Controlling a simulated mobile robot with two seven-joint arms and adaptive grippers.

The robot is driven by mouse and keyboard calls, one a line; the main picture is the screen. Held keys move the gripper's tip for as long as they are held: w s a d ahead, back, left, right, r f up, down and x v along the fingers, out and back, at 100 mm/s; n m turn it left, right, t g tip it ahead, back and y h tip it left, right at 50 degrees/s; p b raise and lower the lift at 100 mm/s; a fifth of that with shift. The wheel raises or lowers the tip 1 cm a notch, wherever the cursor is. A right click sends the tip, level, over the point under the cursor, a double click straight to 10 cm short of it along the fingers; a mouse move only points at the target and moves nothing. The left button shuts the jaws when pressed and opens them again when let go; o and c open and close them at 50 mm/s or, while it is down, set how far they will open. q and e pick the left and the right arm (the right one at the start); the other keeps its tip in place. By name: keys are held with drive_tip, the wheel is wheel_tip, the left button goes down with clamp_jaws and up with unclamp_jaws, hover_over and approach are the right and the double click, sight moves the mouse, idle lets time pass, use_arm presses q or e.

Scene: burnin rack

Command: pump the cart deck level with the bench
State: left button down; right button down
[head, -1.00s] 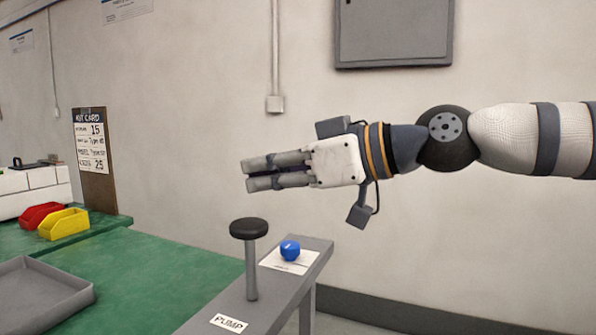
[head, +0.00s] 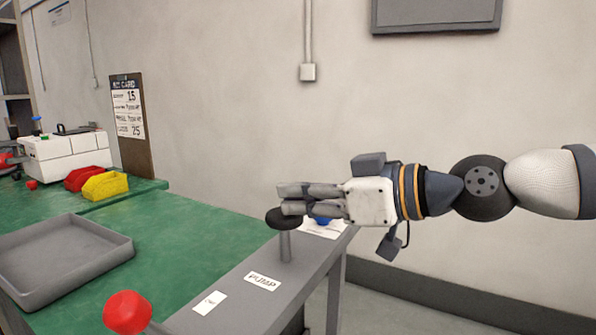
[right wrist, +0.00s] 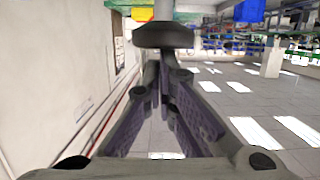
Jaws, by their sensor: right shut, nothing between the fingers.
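The pump plunger's black round knob (head: 279,218) tops a grey post (head: 285,246) beside a label reading PUMP. It stands on a narrow grey rail or shelf (head: 235,300) next to the green bench (head: 190,235). My right gripper (head: 282,198) is shut and empty, its fingers level and pointing left, at the knob in the head view; I cannot tell whether they touch it. In the right wrist view the dark knob (right wrist: 163,35) shows just past the fingertips. A blue knob (head: 322,219) is partly hidden behind the right gripper. My left gripper is not in view.
A red ball knob (head: 127,312) stands at the near edge. A grey tray (head: 60,258) lies on the bench, with red (head: 88,178) and yellow (head: 106,185) bins behind it. A kit card board (head: 131,120) stands at the back. Open floor lies right of the rail.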

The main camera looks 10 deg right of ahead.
drive_tip(key=shift+f, duration=0.9)
drive_tip(key=v, duration=1.2)
drive_tip(key=shift+r, duration=0.2)
idle(0.6)
